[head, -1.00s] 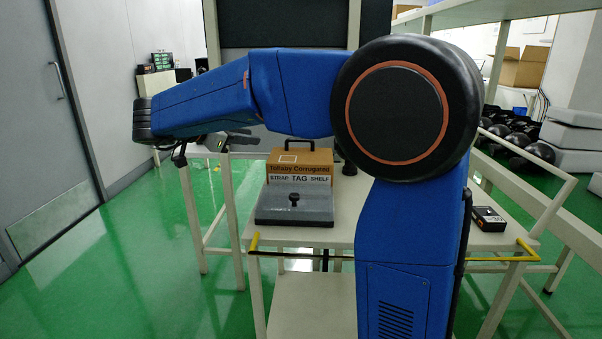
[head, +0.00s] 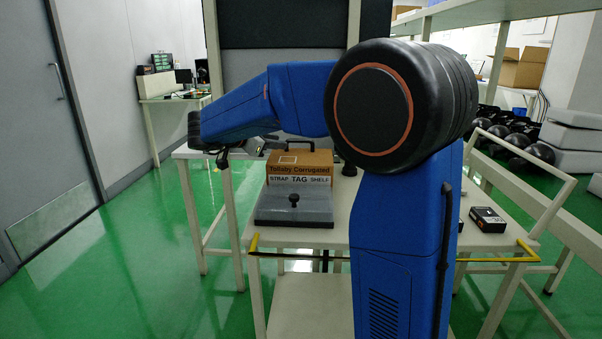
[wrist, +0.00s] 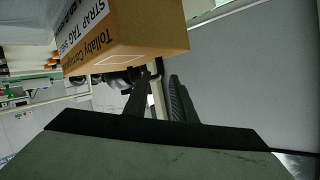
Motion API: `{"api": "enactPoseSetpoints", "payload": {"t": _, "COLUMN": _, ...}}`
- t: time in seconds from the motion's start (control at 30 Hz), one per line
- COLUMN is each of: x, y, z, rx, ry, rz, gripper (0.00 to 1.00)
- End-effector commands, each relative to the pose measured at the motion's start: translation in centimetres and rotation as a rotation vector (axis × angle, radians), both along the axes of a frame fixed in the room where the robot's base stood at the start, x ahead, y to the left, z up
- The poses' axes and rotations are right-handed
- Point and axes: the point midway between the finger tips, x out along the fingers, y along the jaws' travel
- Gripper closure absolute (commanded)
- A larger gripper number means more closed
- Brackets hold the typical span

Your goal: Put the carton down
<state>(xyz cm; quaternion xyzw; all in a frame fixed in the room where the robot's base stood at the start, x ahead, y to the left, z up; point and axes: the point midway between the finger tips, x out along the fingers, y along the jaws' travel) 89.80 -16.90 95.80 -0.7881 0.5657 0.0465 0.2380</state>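The carton (head: 299,172) is a brown box with a white label band and a dark handle on top. In the head view it stands upright on the white cart (head: 345,228), behind a flat grey block with a black knob (head: 293,201). My gripper (head: 262,146) is left of the carton's top, close to the handle; contact cannot be told there. In the wrist view the carton (wrist: 125,35) is at the top, beyond the fingers. My gripper (wrist: 160,78) shows two dark fingers with a gap and nothing visibly between them. The carton's underside is hidden.
A small black device (head: 487,219) lies on the cart's right side. Yellow-ended rails bound the cart's front. A shelf rack stands at the right, with black round objects (head: 515,145) beyond it. Green floor is open at the left, beside a grey door (head: 45,115).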

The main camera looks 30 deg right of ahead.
Motion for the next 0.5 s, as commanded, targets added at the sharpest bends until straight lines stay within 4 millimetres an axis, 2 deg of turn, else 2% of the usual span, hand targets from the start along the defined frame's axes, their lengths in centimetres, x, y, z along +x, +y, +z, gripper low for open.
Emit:
{"api": "enactPoseSetpoints", "payload": {"t": 0.3, "x": 1.2, "y": -3.6, "z": -1.6, "rx": -0.001, "ry": 0.002, "rz": -0.003, "gripper": 0.76}}
{"api": "enactPoseSetpoints", "payload": {"t": 0.5, "x": 1.3, "y": -3.8, "z": -1.7, "rx": 0.0, "ry": 0.001, "rz": -0.001, "gripper": 0.76}}
